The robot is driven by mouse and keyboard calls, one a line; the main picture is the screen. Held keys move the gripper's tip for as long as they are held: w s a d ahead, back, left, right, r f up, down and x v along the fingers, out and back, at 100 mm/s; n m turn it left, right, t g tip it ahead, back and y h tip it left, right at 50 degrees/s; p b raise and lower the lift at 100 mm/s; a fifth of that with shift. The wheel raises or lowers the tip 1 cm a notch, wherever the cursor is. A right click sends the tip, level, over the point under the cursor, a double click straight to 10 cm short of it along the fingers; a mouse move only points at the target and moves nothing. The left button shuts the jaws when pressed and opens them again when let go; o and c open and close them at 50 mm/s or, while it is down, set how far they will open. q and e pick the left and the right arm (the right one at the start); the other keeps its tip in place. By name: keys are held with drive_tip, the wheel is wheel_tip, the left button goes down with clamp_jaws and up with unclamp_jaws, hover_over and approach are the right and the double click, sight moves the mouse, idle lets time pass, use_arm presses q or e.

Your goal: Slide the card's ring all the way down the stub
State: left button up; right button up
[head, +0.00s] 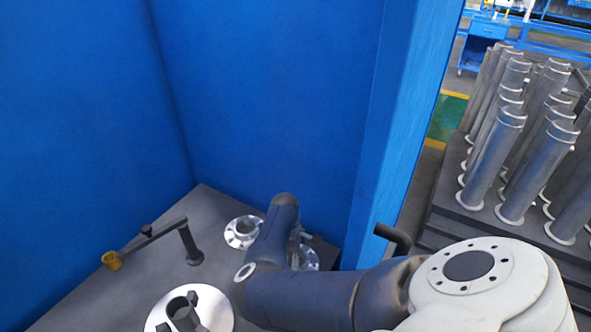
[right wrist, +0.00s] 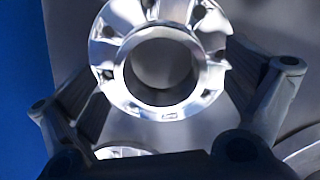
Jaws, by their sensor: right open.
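No card or card ring can be made out in either view. No contact shows. My left gripper is not in view.
A smaller flange (head: 237,241) lies near the back corner of the grey table (head: 110,300). Blue walls (head: 270,90) close the back and left. Several metal tubes (head: 497,155) stand outside at right.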

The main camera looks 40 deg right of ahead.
drive_tip(key=c, duration=2.2)
drive_tip(key=shift+w+r, duration=0.1)
